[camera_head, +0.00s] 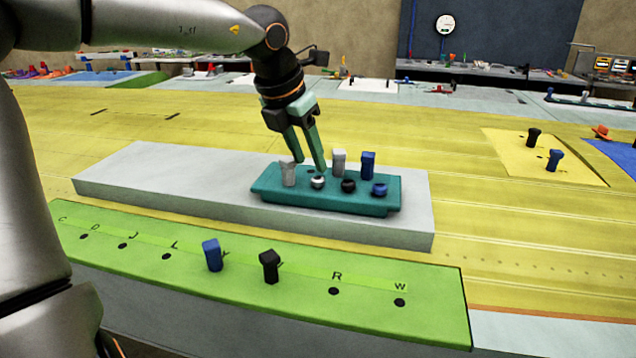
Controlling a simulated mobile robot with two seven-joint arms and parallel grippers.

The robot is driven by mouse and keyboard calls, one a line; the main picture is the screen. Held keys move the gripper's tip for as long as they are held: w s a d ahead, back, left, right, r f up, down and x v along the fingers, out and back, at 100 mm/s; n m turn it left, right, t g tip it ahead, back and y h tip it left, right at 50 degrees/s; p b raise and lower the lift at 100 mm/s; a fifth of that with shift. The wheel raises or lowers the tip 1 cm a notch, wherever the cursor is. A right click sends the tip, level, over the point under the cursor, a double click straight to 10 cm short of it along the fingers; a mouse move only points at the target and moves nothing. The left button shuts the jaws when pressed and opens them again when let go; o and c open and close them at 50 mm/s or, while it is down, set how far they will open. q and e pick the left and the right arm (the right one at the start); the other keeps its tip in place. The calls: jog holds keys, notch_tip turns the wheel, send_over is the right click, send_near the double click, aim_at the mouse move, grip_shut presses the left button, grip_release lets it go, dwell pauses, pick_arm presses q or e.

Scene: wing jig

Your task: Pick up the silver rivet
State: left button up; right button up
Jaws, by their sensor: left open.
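A teal tray (265,190) on a grey block holds several rivets. In its left part stand a pale silver rivet (288,175), a round-headed silver rivet (318,182) and a taller light grey one (339,162). A black rivet (348,186), a tall blue rivet (367,164) and a low blue rivet (379,190) are to the right. My left gripper (311,166) is open and points down over the left part of the tray, its fingertips close to the silver rivets. I cannot tell whether they touch. My right gripper is not in view.
The grey block (150,180) is bare left of the tray. In front, a green lettered strip (430,320) has holes and holds a blue rivet (212,254) and a black rivet (269,266). A yellow panel (510,150) with two rivets lies at the right.

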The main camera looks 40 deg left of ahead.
aim_at(318, 178)
pick_arm(q)
jog(key=x, duration=0.5)
jog(key=shift+d+p, duration=0.1)
jog(key=shift+p, duration=0.25)
jog(key=shift+r, duration=0.1)
grip_shut()
